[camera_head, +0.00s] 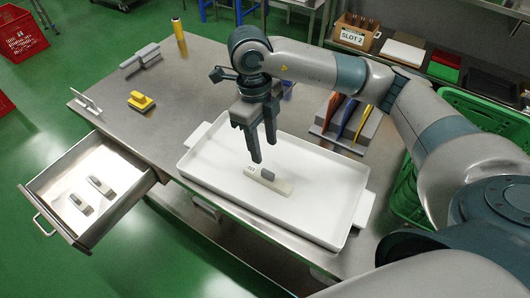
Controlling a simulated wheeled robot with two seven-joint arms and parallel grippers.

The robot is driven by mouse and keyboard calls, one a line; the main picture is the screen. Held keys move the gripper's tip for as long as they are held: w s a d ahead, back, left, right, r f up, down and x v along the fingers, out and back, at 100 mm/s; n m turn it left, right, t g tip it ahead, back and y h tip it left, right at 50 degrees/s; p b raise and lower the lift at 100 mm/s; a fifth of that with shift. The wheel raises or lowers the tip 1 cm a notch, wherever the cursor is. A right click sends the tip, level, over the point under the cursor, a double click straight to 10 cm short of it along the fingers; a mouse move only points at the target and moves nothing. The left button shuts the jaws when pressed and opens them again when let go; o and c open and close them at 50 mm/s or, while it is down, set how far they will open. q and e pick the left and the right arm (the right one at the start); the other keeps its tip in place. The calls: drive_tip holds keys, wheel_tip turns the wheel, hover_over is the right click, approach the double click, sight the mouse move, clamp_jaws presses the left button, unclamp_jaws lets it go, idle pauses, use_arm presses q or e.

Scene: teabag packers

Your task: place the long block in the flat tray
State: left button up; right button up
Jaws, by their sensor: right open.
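A long, pale block (281,187) with a dark grey raised part on top and small lettering at its left end lies in the flat white tray (330,226). It rests on the tray floor near the middle, slanting slightly down to the right. My right gripper (263,151) points down just above the block, with its fingers apart and nothing visible between them. I cannot tell whether a fingertip touches the block. My left gripper is out of view.
An open drawer (139,163) at left holds two small grey pieces. A rack with coloured dividers (345,118) is behind the tray, beside my right arm.

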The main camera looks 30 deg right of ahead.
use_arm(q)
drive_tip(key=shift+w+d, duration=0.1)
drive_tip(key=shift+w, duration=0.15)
use_arm(e)
drive_tip(key=shift+r, duration=0.45)
idle(0.4)
